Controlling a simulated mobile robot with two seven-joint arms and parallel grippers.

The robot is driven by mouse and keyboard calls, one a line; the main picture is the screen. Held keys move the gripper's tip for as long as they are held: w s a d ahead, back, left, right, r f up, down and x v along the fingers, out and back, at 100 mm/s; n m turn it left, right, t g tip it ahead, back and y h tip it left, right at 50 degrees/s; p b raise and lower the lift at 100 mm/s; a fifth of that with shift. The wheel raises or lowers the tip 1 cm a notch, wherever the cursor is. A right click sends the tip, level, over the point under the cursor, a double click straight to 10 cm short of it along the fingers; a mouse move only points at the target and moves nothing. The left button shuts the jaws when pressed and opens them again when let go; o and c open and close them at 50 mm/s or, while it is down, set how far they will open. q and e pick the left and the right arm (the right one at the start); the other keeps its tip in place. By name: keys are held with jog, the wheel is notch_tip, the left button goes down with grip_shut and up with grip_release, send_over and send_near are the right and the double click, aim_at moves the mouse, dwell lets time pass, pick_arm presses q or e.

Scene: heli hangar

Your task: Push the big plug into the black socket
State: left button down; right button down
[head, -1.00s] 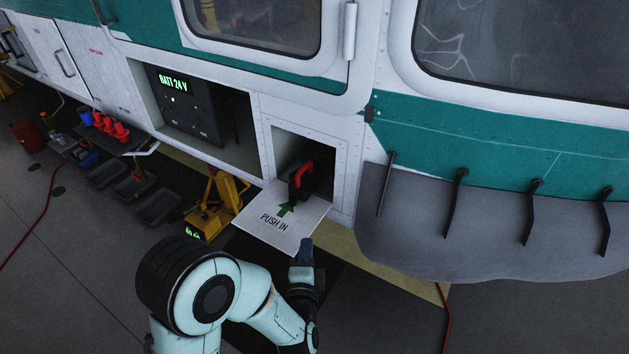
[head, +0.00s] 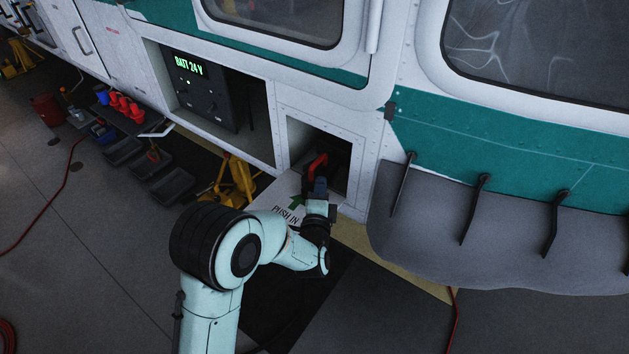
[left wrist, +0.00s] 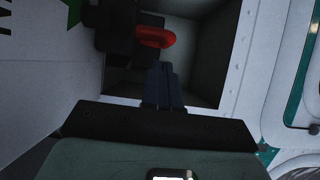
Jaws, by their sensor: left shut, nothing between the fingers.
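The big plug is a black body with a red handle (head: 315,165), inside an open bay in the helicopter's side. Its red handle also shows in the left wrist view (left wrist: 155,37), with dark blocky parts beside it. I cannot make out the black socket apart from the plug's dark body. My left gripper (head: 319,186) is at the bay mouth, just in front of the red handle. Its fingers (left wrist: 164,80) are shut and empty, pointing at the plug. Whether they touch it I cannot tell. My right gripper is not in view.
A white flap (head: 268,199) marked "PUSH IN" with a green arrow lies below the bay, partly behind my arm. Bay walls (left wrist: 205,55) close in around the fingers. A "BATT 24 V" panel (head: 205,90) is left. A yellow jack (head: 233,183) stands below.

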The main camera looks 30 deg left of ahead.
aim_at(311, 172)
pick_arm(q)
jog(key=shift+w+a, duration=0.2)
jog(key=shift+a, duration=0.35)
jog(key=shift+w+a, duration=0.2)
jog(key=shift+a, duration=0.35)
jog(key=shift+w+a+r, duration=0.1)
jog(key=shift+w+a, duration=0.05)
jog(key=shift+a, duration=0.75)
jog(key=shift+d, duration=0.1)
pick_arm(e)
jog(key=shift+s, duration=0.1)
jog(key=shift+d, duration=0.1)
